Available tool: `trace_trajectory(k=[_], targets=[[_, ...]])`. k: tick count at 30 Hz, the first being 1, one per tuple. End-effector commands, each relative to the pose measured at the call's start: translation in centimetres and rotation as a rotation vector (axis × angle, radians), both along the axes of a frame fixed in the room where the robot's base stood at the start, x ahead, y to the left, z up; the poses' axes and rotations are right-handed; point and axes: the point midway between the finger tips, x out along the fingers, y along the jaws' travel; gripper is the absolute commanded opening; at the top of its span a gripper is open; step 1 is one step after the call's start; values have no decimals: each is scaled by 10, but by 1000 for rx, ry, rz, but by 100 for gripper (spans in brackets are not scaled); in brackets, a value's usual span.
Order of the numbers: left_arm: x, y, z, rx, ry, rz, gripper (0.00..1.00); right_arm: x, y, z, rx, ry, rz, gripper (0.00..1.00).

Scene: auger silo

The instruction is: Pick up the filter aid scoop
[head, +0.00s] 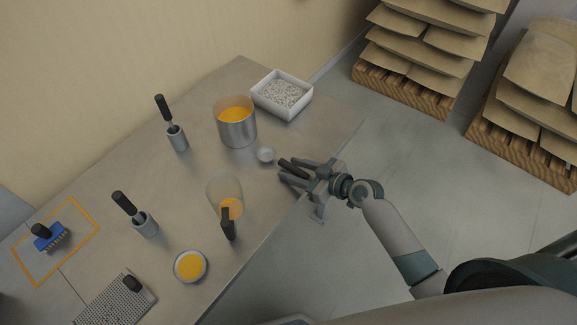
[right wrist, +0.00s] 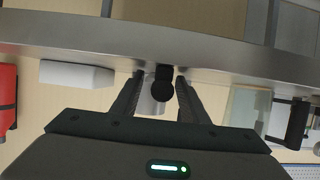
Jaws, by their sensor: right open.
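The filter aid scoop has a small silver bowl (head: 265,155) and a dark handle (head: 294,168), and it is near the right edge of the steel table. My right gripper (head: 291,171) is open at the table edge, with its fingers on either side of the handle. In the right wrist view the round dark handle end (right wrist: 163,82) shows between the two fingers (right wrist: 158,95), with the silver bowl partly hidden behind it. Whether the fingers touch the handle cannot be told. My left gripper is not in view.
A steel canister (head: 237,130) of orange material and a white tray (head: 281,95) of pale granules stand behind the scoop. A clear jug (head: 224,194) with a dark handle stands nearer. Two dark-handled tools in cups (head: 177,138) (head: 145,224) and an orange-filled dish (head: 190,266) are further left.

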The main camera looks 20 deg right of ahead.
Motion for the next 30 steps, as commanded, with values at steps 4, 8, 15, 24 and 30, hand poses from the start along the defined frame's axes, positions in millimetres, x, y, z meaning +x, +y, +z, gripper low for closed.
trace_trajectory(k=[4,8,15,24,30], targets=[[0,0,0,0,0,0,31,0,0,0,0,0,0,24],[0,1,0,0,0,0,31,0,0,0,0,0,0,0],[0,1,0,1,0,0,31,0,0,0,1,-1,0,0],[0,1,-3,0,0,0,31,0,0,13,0,-4,1,0],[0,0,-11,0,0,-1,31,1,0,40,-2,-7,2,0]])
